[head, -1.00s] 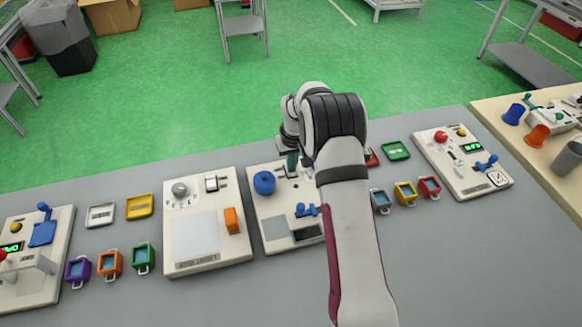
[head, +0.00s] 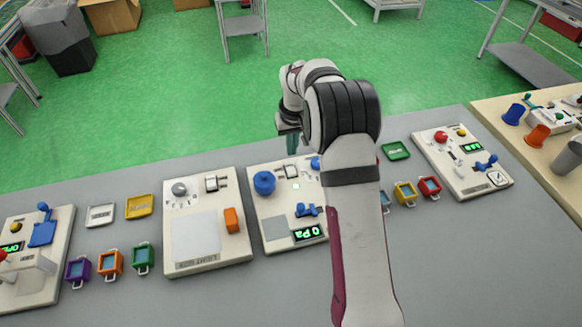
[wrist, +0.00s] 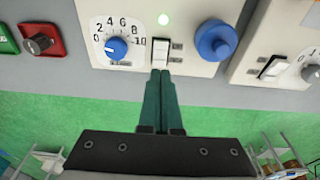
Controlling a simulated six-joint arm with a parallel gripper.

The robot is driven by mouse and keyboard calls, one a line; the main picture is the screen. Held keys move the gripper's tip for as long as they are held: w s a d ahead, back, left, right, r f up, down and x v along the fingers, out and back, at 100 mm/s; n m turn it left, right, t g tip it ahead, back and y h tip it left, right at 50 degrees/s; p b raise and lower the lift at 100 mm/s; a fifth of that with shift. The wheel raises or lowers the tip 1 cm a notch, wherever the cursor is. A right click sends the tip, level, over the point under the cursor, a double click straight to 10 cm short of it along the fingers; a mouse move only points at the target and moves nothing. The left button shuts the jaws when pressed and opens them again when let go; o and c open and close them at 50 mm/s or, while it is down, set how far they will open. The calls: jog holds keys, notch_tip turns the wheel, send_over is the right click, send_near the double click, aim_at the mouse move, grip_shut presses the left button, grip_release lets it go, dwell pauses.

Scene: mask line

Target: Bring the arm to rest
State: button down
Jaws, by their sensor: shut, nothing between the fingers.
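My gripper (head: 292,144) is above the back edge of the middle panel (head: 275,225) in the head view. In the wrist view its two teal fingers (wrist: 160,76) are together and hold nothing. Their tips point at a white rocker switch (wrist: 160,53); I cannot tell whether they touch it. Beside the switch are a dial with a blue pointer (wrist: 115,48) and a blue round knob (wrist: 216,40). The panel's display (head: 308,233) reads "0 Pa" in green. My arm hides part of the panel's right side.
Neighbouring panels stand to the left (head: 205,245) and right (head: 463,165) on the grey table (head: 250,300). Small coloured trays and cups, such as a green tray (head: 396,150) and purple cup (head: 78,272), lie between them. Open green floor is behind.

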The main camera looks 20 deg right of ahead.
jog(key=s+a+r+m+g, duration=0.1)
jog(key=s+a+r, duration=0.2)
jog(key=s+r, duration=0.45)
jog(key=s+a+r+m, duration=0.2)
jog(key=s+r, duration=0.3)
jog(key=s, duration=0.5)
jog(key=s+a+f+m+g+y, duration=0.1)
jog(key=s+a, duration=0.3)
jog(key=s, duration=1.7)
jog(key=shift+s+a+f+m+y, duration=0.15)
jog(key=shift+s+m+y, duration=0.25)
jog(key=shift+m, duration=0.4)
